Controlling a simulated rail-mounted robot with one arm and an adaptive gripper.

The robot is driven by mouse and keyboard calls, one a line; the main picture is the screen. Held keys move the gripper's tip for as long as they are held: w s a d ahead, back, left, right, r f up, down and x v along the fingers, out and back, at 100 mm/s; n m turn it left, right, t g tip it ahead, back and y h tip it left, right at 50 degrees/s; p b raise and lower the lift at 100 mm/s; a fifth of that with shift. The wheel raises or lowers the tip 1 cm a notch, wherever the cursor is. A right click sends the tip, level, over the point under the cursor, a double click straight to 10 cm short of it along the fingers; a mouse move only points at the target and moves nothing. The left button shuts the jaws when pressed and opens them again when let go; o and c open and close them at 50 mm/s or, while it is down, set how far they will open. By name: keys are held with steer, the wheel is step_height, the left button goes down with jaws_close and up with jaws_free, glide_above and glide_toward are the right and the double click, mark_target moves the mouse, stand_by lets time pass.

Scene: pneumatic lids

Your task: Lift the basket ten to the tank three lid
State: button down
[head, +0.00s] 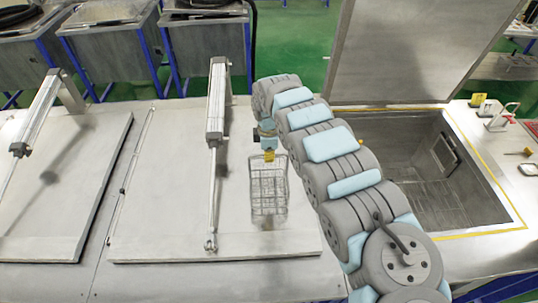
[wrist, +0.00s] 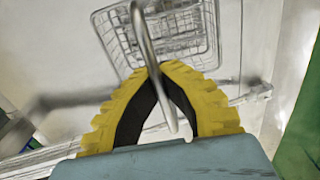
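A wire basket (head: 268,190) shows just below my gripper (head: 269,154) in the head view, in front of the closed middle lid (head: 170,190). No number is readable on it. In the wrist view my gripper's yellow fingers (wrist: 160,68) come together at their tips around the basket's metal handle (wrist: 150,45). The basket's mesh (wrist: 178,30) lies beyond the fingertips. It appears to hang over the middle lid's right part; its exact height cannot be told. No tank numbers are readable, so I cannot tell which lid is tank three's.
A pneumatic cylinder (head: 216,105) stands on the middle lid, left of the basket. Another closed lid (head: 50,190) lies at left. At right, a tank (head: 440,185) is open, its lid (head: 415,50) raised. Small items (head: 500,118) sit on the right edge.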

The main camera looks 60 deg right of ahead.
steer(key=shift+f, duration=0.4)
steer(key=shift+f+b, duration=0.35)
steer(key=shift+f, duration=0.4)
stand_by(0.4)
steer(key=c, duration=1.2)
jaws_free()
steer(key=shift+o, duration=0.2)
steer(key=shift+r, duration=5.9)
step_height(320, 180, up, 12)
steer(key=p, duration=0.3)
steer(key=shift+r, duration=0.15)
